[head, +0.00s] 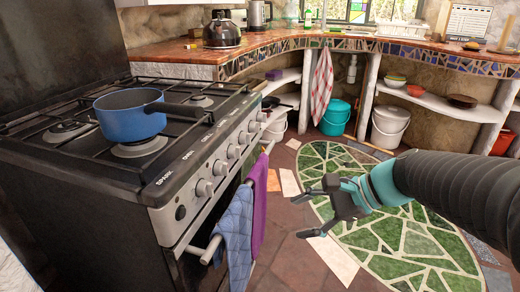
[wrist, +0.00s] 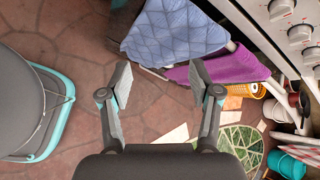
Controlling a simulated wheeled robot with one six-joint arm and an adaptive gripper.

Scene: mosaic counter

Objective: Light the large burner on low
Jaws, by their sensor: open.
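The black stove (head: 130,178) stands at the left in the head view, with a row of several pale knobs (head: 220,167) on its front panel. The knobs also show at the upper right of the wrist view (wrist: 300,33). A wide burner (head: 140,147) lies partly under the blue pot (head: 128,122). Smaller-looking burners show at the left (head: 68,130) and back right (head: 200,100). I see no flame. My gripper (head: 308,215) is open and empty, right of the stove front and apart from the knobs. Its spread fingers show in the wrist view (wrist: 161,75).
A blue towel (head: 234,235) and a purple towel (head: 259,200) hang on the oven rail (head: 207,250), between stove and gripper. A curved counter (head: 290,40) with shelves runs behind.

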